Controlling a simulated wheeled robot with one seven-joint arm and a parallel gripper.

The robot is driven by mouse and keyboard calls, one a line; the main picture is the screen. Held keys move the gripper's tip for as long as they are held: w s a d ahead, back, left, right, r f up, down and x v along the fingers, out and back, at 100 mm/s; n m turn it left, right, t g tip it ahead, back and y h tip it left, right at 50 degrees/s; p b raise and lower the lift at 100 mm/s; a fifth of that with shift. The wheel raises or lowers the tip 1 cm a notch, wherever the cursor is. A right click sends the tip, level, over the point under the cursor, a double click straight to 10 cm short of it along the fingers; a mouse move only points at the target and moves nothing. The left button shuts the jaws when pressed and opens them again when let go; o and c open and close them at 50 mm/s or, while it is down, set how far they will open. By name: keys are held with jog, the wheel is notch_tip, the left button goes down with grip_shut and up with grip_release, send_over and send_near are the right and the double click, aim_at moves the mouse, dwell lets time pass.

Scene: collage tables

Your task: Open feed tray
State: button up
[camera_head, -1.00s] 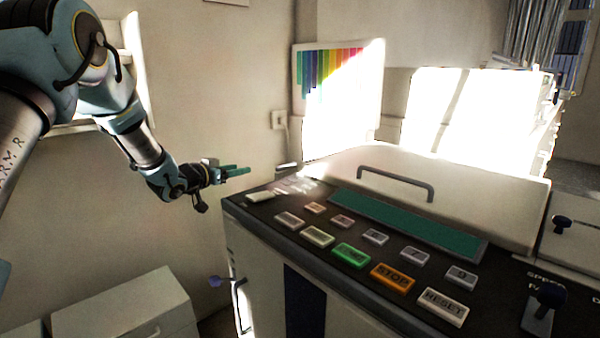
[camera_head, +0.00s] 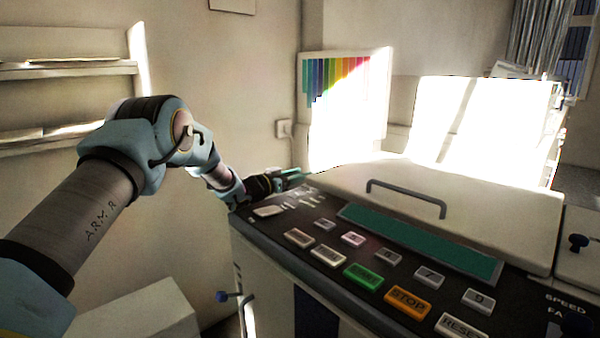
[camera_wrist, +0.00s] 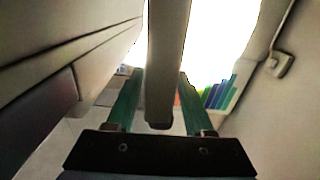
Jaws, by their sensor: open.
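My gripper (camera_head: 292,178) is at the far left corner of the copying machine (camera_head: 470,200), partly hidden behind the control panel's edge. In the wrist view its two teal fingers (camera_wrist: 161,80) are apart. A long grey-beige bar or panel edge (camera_wrist: 167,50) runs between them, with one finger on each side. I cannot tell whether the fingers touch it. It may be the edge of the feed tray, but its full shape is hidden. In the head view the feed tray cannot be made out.
The control panel has several buttons, including orange STOP (camera_head: 407,300). A lid with a grey handle (camera_head: 405,197) lies behind it. A wall with a socket (camera_head: 284,129) is close beyond my gripper. A blue-knobbed lever (camera_head: 222,296) sticks out at the machine's left side.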

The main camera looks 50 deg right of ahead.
jog(key=shift+d, duration=0.25)
grip_shut()
dwell(0.3)
dwell(0.9)
